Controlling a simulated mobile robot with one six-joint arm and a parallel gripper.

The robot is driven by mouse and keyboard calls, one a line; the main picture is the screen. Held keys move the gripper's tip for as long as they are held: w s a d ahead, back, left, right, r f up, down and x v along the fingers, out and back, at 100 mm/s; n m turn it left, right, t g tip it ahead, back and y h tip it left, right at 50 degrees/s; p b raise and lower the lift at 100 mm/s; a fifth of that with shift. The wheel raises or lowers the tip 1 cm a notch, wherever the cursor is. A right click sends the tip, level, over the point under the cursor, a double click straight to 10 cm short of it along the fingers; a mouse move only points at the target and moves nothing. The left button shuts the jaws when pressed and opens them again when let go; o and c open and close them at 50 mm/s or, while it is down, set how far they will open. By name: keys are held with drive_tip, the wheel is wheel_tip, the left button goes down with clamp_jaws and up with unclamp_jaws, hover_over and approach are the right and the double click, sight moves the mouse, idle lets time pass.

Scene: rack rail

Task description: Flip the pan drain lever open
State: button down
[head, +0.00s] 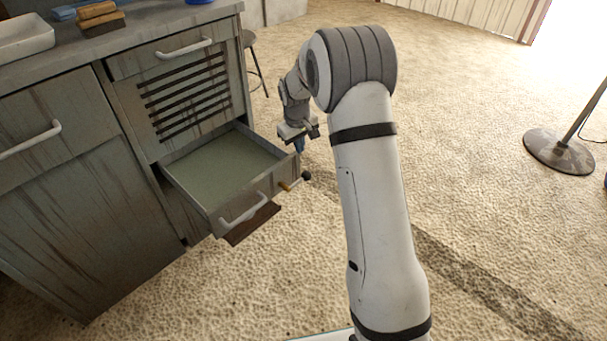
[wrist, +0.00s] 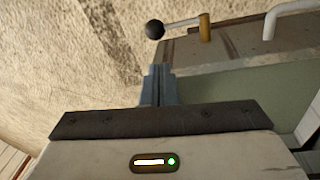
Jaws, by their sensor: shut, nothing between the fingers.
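The drain lever has a black ball knob (head: 306,175) on a thin rod and a brass pivot (head: 287,186) on the front of the pulled-out pan (head: 236,194), near its right corner. In the wrist view the knob (wrist: 155,29) is at the top middle, with the rod running right to the brass pivot (wrist: 205,27). The rod sticks out sideways past the pan's corner. My gripper (head: 299,146) is shut and empty, pointing down by the pan's right side. Its blue-grey fingertips (wrist: 158,72) are apart from the knob in the wrist view.
The pan's white bar handle (head: 244,209) also shows in the wrist view (wrist: 270,22). The grey cabinet (head: 70,190) stands left, with a louvred panel (head: 187,102) above the pan. A stool (head: 258,65) stands behind. The floor to the right is open up to a round stand base (head: 558,150).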

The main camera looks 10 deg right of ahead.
idle(0.3)
drive_tip(key=f+b, duration=0.1)
drive_tip(key=f, duration=0.2)
drive_tip(key=w+f+b, duration=0.1)
drive_tip(key=f, duration=0.2)
drive_tip(key=f+b, duration=0.2)
drive_tip(key=f, duration=0.2)
drive_tip(key=shift+w+d, duration=0.3)
drive_tip(key=shift+d, duration=0.05)
